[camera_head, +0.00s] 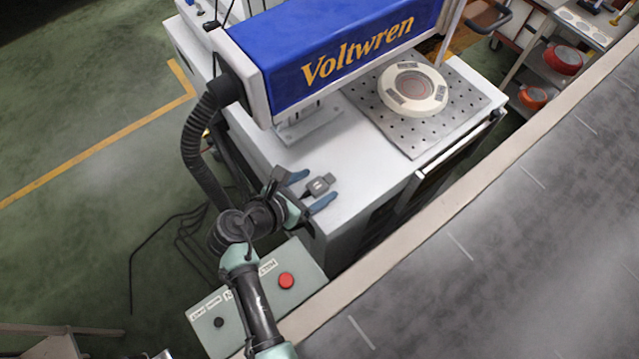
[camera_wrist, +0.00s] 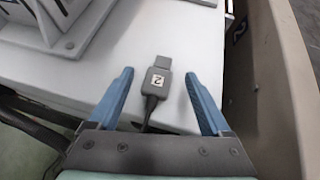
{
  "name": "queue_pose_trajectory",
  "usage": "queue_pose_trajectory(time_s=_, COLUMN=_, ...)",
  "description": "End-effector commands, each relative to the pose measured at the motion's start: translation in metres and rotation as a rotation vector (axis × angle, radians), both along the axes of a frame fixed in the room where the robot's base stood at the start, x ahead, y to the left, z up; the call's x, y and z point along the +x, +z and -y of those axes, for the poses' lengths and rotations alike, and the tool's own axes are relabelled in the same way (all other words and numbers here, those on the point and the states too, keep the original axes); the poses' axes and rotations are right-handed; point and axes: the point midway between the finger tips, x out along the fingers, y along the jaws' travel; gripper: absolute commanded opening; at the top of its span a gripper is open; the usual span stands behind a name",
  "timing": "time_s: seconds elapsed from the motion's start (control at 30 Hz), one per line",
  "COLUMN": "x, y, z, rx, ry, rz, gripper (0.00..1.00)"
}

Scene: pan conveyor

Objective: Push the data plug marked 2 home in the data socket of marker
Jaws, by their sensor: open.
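The data plug marked 2 (camera_wrist: 157,80) is dark grey with a white label and a lighter tip. It lies on the white machine top, its tip pointing away from my gripper (camera_wrist: 157,92) and its cable running back under the gripper. The plug also shows in the head view (camera_head: 319,185). My gripper, with blue fingers, is open around the plug in the picture, with a gap on both sides; it also shows in the head view (camera_head: 309,190). No data socket can be made out in either view.
A blue "Voltwren" marking machine (camera_head: 350,45) stands behind the plug. A perforated plate (camera_head: 455,128) holds a round cream part (camera_head: 412,88). A control box with a red button (camera_head: 286,280) is below my arm. The conveyor's wall (camera_head: 440,215) runs along the right.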

Motion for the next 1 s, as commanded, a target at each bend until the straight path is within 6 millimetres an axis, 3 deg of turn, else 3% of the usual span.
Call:
queue_pose_trajectory(time_s=0.37, x=0.0078, y=-0.0070, z=0.0072, rx=0.000, ry=0.000, rz=0.000, gripper=0.82)
queue_pose_trajectory(time_s=0.8, x=0.0076, y=-0.0069, z=0.0069, rx=0.000, ry=0.001, rz=0.000, gripper=0.03)
queue_pose_trajectory(time_s=1.0, x=0.0077, y=-0.0067, z=0.0069, rx=0.000, ry=0.001, rz=0.000, gripper=0.00)
